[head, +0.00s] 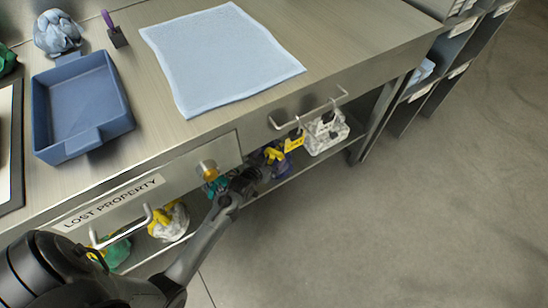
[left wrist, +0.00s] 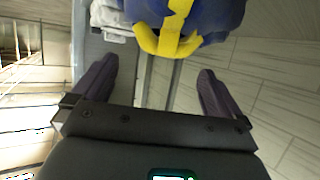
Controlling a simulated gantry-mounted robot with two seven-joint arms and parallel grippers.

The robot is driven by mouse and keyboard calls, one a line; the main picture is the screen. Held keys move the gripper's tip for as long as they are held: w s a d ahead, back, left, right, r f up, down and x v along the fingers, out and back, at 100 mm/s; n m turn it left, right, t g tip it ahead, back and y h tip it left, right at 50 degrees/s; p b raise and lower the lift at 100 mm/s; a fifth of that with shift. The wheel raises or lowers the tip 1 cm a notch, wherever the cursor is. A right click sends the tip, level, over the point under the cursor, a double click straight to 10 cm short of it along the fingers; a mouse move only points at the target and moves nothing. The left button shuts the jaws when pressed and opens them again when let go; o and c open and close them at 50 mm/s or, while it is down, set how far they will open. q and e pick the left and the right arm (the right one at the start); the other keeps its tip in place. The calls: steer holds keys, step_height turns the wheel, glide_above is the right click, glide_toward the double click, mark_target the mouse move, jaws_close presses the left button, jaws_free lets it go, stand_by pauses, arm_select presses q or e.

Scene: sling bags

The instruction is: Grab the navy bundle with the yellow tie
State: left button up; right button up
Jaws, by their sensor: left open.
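The navy bundle (head: 281,168) with its yellow tie (head: 273,154) is on the lower shelf under the table in the head view, partly hidden by my gripper. In the left wrist view the navy bundle (left wrist: 226,17) is at the top centre, cut off by the frame edge, with the yellow tie (left wrist: 171,42) facing me. My left gripper (head: 254,180) reaches in at the shelf's front. In the left wrist view its jaws (left wrist: 158,68) are open and empty, with the bundle beyond the fingertips. My right gripper is out of view.
Other bundles on the shelf are white with yellow (head: 171,224), green (head: 115,252), teal (head: 217,186) and a patterned white one (head: 325,133). A drawer handle (head: 310,108) juts out above. A blue tray (head: 82,100) and pale cloth (head: 220,58) lie on top.

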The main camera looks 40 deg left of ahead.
mark_target(274, 152)
arm_select(q)
steer(key=shift+w+a+f, duration=0.1)
steer(key=shift+w+f, duration=0.05)
steer(key=shift+w, duration=0.1)
steer(key=shift+w+f+b, duration=0.15)
steer(key=shift+f+b, duration=0.15)
steer(key=shift+b, duration=0.25)
steer(key=b+x, duration=0.3)
steer(key=shift+a+f, duration=0.25)
steer(key=shift+a, duration=0.05)
steer(key=shift+w+a+b, duration=0.1)
steer(key=shift+w+b, duration=0.2)
steer(key=shift+w, duration=0.2)
steer(key=shift+s, duration=0.1)
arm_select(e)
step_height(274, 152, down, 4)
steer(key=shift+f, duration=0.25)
arm_select(q)
steer(key=shift+s, duration=0.1)
steer(key=shift+c, duration=0.3)
steer(key=shift+c, duration=1.3)
steer(key=c, duration=1.2)
steer(key=shift+r, duration=0.15)
steer(key=shift+c, duration=0.6)
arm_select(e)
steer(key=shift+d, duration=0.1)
